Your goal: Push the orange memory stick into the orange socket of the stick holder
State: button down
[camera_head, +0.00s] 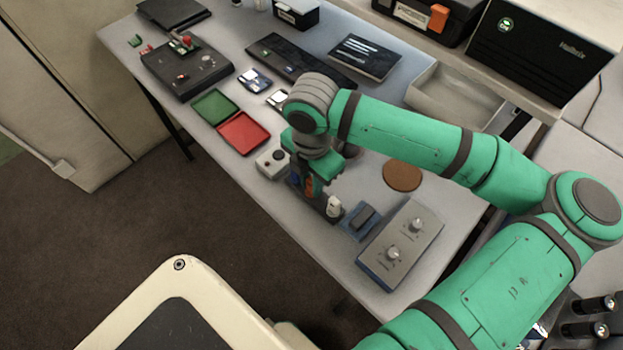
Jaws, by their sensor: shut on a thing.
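My gripper (313,178) points down over the middle of the table, below the green arm's wrist. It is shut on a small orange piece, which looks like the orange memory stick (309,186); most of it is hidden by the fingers. A dark block (322,206) just below the gripper may be the stick holder. Its orange socket cannot be made out, and I cannot tell whether the stick touches it.
A small white-topped piece (334,207) and a blue tray with a dark block (362,217) stand close to the right. A grey two-knob box (401,243) is beyond. A white button box (271,162) and red tray (243,133) lie left. A brown coaster (402,175) lies behind.

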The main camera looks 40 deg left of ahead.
jog(key=shift+f, duration=0.25)
jog(key=c, duration=1.5)
grip_release()
notch_tip(320, 180, up, 11)
jog(key=shift+f, duration=0.1)
